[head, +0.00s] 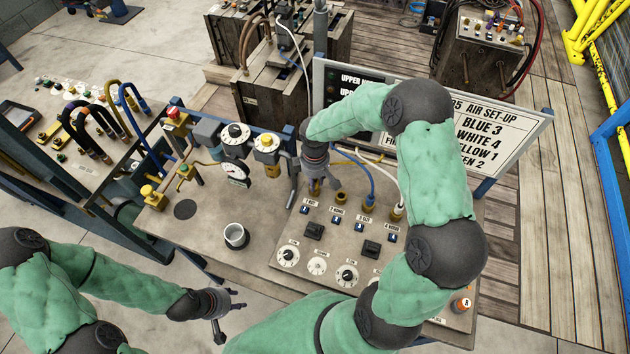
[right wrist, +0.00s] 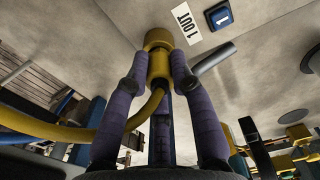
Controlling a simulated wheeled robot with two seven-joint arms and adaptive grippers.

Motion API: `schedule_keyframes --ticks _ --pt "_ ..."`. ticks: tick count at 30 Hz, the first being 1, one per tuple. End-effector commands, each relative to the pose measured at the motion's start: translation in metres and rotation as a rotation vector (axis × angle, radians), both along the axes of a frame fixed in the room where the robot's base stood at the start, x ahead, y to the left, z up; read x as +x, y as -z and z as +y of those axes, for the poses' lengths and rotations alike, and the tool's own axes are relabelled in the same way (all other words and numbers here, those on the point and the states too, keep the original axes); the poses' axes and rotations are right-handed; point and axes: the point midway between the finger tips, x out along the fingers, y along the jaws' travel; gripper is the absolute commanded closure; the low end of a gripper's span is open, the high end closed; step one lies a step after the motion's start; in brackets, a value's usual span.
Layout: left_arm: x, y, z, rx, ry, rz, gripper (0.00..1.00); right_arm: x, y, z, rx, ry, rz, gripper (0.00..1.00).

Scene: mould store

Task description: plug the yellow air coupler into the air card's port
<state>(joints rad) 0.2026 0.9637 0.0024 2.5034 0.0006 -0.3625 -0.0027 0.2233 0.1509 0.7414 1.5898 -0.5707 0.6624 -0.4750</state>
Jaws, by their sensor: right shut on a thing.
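The yellow air coupler (right wrist: 158,40) is between the purple fingers of my right gripper (right wrist: 160,75) in the right wrist view, its yellow hose curving off to the left. Its far end is by the panel beside the "1 OUT" label; whether it touches or sits in port 1 cannot be told. In the head view my right gripper (head: 322,186) is over the panel's (head: 322,236) upper left and hides port 1. The air card (head: 480,122) reads blue 3, white 4, yellow 1, with its left part covered by my arm. My left gripper (head: 220,312) is open and empty, off the bench's front.
A blue hose (head: 366,185) and a white hose (head: 399,187) run to ports 3 and 4. The brass port 2 (head: 340,198) is bare. Regulators and a gauge (head: 236,173) stand at the bench's back left.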

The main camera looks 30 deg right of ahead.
Motion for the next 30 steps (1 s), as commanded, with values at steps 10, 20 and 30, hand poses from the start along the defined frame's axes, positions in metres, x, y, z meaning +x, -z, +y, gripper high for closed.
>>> schedule_keyframes --ticks 10,20,30 --pt "0.0 0.0023 0.0 0.0 0.0 0.0 0.6 0.0 0.0051 0.0001 0.002 0.009 0.002 1.0" --pt "0.0 0.002 0.0 0.0 0.0 0.0 0.6 0.0023 0.0024 -0.001 0.0 0.008 -0.005 0.49" --pt "-0.0001 0.0017 0.0 0.0 0.0 0.0 0.6 0.0052 -0.001 -0.0021 -0.001 0.009 -0.014 0.29"
